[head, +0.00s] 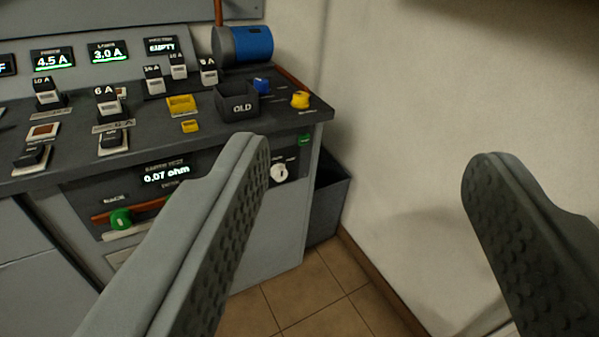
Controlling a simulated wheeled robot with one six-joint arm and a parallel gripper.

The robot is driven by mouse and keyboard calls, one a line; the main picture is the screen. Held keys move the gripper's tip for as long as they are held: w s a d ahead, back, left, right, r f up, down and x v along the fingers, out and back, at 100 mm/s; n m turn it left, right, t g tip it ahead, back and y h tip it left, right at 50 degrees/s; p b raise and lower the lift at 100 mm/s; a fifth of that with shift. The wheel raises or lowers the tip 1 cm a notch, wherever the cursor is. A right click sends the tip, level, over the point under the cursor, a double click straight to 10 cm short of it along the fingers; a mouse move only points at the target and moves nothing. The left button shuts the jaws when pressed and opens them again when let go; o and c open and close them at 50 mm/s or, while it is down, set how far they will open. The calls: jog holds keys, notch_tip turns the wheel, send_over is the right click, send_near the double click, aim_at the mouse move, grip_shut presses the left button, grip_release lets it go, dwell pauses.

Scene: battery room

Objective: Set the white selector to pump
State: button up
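The white selector (280,173) is a small round knob on the front panel of the grey console, at the panel's right end. Small labels surround it but are too small to read, so I cannot tell which position it points to. My gripper (368,160) is open and empty, its two dark studded fingers wide apart in the foreground. In the picture the left finger's tip is just left of the selector and hides part of the panel. The right finger is over the pale wall. The fingers look nearer to the camera than the selector.
The panel also has a display (166,174) reading 0.07 ohm and a green knob (121,219). On the console top are a black OLD bin (238,105), a yellow knob (300,100), a blue knob (261,86) and several breakers. A dark bin (328,200) stands between console and wall.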

jog(key=w+d+f+n+y, duration=0.15)
jog(key=w+f+n, duration=0.45)
jog(key=w, duration=0.8)
jog(key=w+d+f+n+y, duration=0.15)
jog(key=w+f+n, duration=0.25)
jog(key=w+f, duration=0.7)
jog(key=n+g+y, duration=0.4)
jog(key=n+y, duration=0.4)
jog(key=y, duration=0.1)
send_near(282, 177)
jog(key=x, duration=0.9)
jog(key=shift+w+a+r, duration=0.1)
jog(key=shift+w, duration=0.15)
jog(key=shift+c, duration=0.5)
jog(key=c, duration=0.9)
